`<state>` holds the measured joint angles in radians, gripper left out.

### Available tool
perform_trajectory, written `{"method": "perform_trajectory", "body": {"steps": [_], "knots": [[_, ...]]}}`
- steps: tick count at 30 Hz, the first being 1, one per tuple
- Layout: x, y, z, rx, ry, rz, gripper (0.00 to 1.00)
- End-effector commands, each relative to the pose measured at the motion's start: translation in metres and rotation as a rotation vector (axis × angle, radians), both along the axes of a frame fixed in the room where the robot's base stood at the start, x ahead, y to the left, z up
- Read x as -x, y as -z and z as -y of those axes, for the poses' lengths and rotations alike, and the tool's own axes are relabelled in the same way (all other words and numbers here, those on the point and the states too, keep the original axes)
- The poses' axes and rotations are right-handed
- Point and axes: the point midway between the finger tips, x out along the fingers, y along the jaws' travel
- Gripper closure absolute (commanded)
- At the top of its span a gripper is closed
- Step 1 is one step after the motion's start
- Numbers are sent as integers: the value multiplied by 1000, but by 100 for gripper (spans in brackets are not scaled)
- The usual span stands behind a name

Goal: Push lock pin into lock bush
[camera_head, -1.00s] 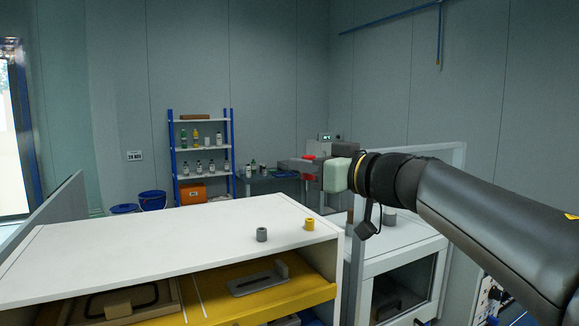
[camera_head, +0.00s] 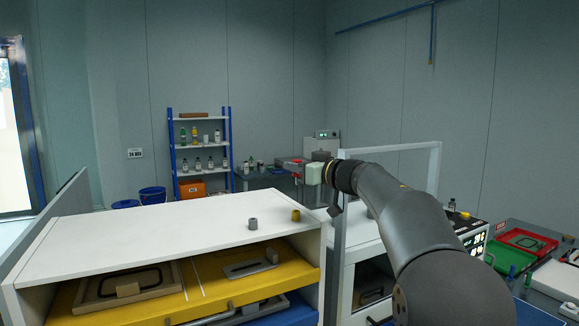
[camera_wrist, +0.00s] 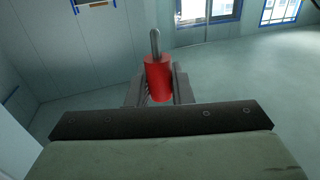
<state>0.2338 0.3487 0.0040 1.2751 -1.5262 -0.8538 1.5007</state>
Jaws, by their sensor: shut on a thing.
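My gripper (camera_wrist: 157,92) is shut on a red-handled lock pin (camera_wrist: 157,74) with a grey metal shank, which points away from the fingers in the wrist view. In the head view, my gripper (camera_head: 296,168) is small and held in the air past the cabinet's right end. A bit of red shows at its fingers. A grey bush (camera_head: 253,223) and a yellow bush (camera_head: 296,215) stand upright on the white cabinet top, apart from the gripper. I cannot tell which is the lock bush. The wrist view shows neither bush.
The white cabinet (camera_head: 150,232) has an open yellow shelf (camera_head: 205,290) holding panels. A framed white unit (camera_head: 357,250) stands to its right. Red and green trays (camera_head: 527,240) are at far right. A bottle rack (camera_head: 200,150) is at the back. Much of the cabinet top is clear.

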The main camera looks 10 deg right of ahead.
Motion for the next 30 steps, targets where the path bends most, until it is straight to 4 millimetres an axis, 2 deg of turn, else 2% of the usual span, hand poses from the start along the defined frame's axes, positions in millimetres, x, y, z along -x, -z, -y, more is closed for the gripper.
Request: {"method": "perform_trajectory", "body": {"steps": [8, 9, 18, 24, 30], "knots": [[0, -4, -1, 0, -1, -1, 100], [0, 7, -1, -1, -1, -2, 100], [0, 37, -1, -1, -1, -1, 100], [0, 52, -1, 1, -1, -1, 100], [0, 57, -1, 0, -1, 0, 100]]}}
